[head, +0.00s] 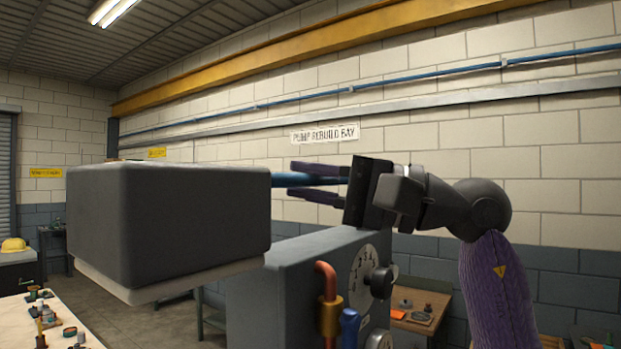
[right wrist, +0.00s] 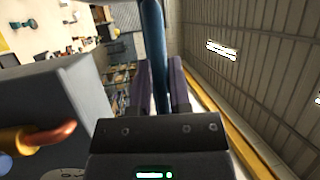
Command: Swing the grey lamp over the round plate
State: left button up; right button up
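The grey lamp (head: 165,215) is a dark box with a pale underside, large and close in the left half of the head view. A blue bar (head: 285,179) runs from its right side to my right gripper (head: 317,182). The gripper's purple fingers lie on either side of the bar and look closed on it; the bar also fills the space between the fingers in the right wrist view (right wrist: 155,60). The bar's join with the lamp is hidden behind the lamp. I make out no round plate in either view. My left gripper is not in view.
A grey machine housing (head: 300,262) with a dial (head: 366,275) and a red pipe (head: 327,290) stands below the right gripper. A pale workbench (head: 50,325) with small parts is at lower left. A wooden bench (head: 420,308) stands behind, at lower right.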

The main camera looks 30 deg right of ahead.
grip_shut()
jog(key=shift+f, duration=0.1)
dwell(1.0)
